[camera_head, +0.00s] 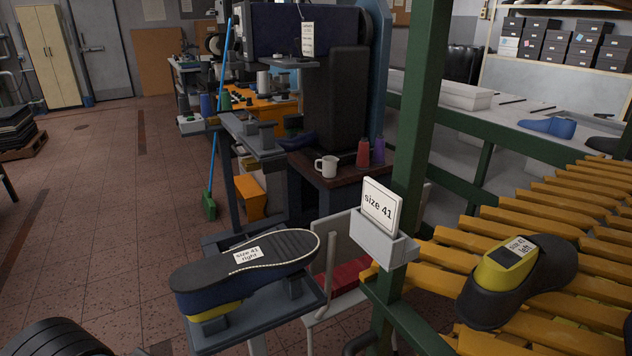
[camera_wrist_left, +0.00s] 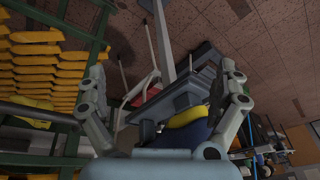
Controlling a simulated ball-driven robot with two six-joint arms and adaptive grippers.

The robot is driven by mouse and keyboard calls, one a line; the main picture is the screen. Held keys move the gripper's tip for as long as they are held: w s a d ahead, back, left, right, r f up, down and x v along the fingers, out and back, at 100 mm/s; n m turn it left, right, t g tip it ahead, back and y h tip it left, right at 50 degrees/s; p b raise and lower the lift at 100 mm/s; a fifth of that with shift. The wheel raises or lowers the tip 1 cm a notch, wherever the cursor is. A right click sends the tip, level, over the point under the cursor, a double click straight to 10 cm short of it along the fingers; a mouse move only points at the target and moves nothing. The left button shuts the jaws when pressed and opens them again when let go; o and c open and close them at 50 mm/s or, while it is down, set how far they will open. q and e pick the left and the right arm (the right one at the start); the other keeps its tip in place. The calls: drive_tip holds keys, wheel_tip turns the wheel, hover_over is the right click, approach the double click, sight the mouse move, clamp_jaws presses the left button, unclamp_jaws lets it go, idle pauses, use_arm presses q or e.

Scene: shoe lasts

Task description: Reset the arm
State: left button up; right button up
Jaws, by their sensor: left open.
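A dark blue shoe last with a black sole and a yellow part, labelled "size 41 right" (camera_head: 245,262), lies sole up on a grey stand (camera_head: 262,322). A black and yellow one labelled "size 41 left" (camera_head: 520,278) lies on the yellow roller conveyor (camera_head: 592,225). My left gripper (camera_wrist_left: 163,70) is open in the left wrist view, with nothing between its fingertips. Beyond its fingers are the grey stand (camera_wrist_left: 180,100) and the blue and yellow last (camera_wrist_left: 190,130), partly hidden by the gripper. Neither gripper shows in the head view.
A "size 41" sign (camera_head: 381,207) sits on a green post beside the conveyor. A white and red bin (camera_head: 345,275) stands behind the grey stand. A workbench with a white mug (camera_head: 326,166) and spools is further back.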

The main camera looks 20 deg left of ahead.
use_arm(q)
drive_tip(key=s+a+f+g+b, duration=0.1)
drive_tip(key=s+f+b, duration=0.2)
drive_tip(key=f, duration=1.1)
drive_tip(key=s+a+f+b, duration=0.1)
drive_tip(key=s+f+b, duration=0.2)
drive_tip(key=f, duration=1.1)
drive_tip(key=s+f+g+b, duration=0.1)
drive_tip(key=s+f+b, duration=0.4)
drive_tip(key=s+f, duration=1.1)
drive_tip(key=shift+a+f, duration=0.3)
